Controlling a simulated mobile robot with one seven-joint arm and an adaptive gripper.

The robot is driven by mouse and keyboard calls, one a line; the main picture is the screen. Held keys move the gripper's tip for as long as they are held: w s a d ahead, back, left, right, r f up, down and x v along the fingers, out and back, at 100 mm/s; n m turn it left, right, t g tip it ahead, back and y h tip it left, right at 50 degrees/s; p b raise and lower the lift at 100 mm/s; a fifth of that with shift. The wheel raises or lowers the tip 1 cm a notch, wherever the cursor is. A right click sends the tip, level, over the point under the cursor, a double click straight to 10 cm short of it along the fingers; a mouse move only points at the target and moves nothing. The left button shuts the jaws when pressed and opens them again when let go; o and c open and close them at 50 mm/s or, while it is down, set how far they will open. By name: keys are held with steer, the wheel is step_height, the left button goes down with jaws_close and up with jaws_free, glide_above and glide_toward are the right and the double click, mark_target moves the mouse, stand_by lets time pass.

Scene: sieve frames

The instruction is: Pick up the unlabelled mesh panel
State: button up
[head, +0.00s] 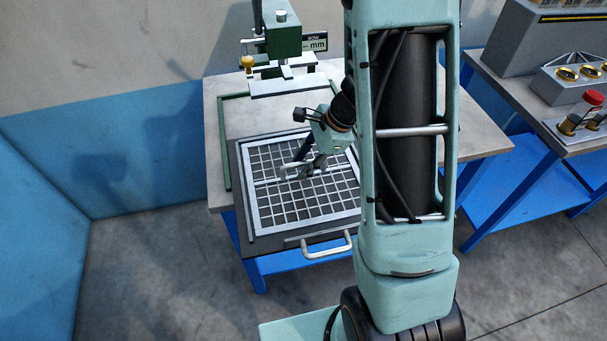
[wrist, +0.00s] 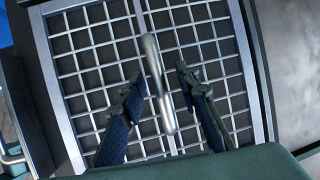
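A mesh panel (head: 262,208) with a pale square frame and a wire grid lies flat on a dark tray (head: 243,229) on the table. No label shows on the parts I can see. A thick metal bar handle (wrist: 157,80) runs along the middle of the panel in the wrist view, above a central strip of the mesh. My gripper (wrist: 158,72) is open over the panel, with one finger on each side of the handle and a visible gap to each. In the head view my gripper (head: 302,172) and arm hide part of the panel's middle and right side.
A green measuring stand (head: 284,40) with a display (head: 316,43) stands at the back of the table (head: 215,105). A tray handle (head: 325,247) sticks out at the front edge. A second bench at right carries instruments (head: 575,80). A wall is at left.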

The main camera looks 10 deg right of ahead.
steer(key=shift+f+b, duration=0.25)
steer(key=shift+b, duration=0.05)
stand_by(0.5)
jaws_close()
stand_by(0.4)
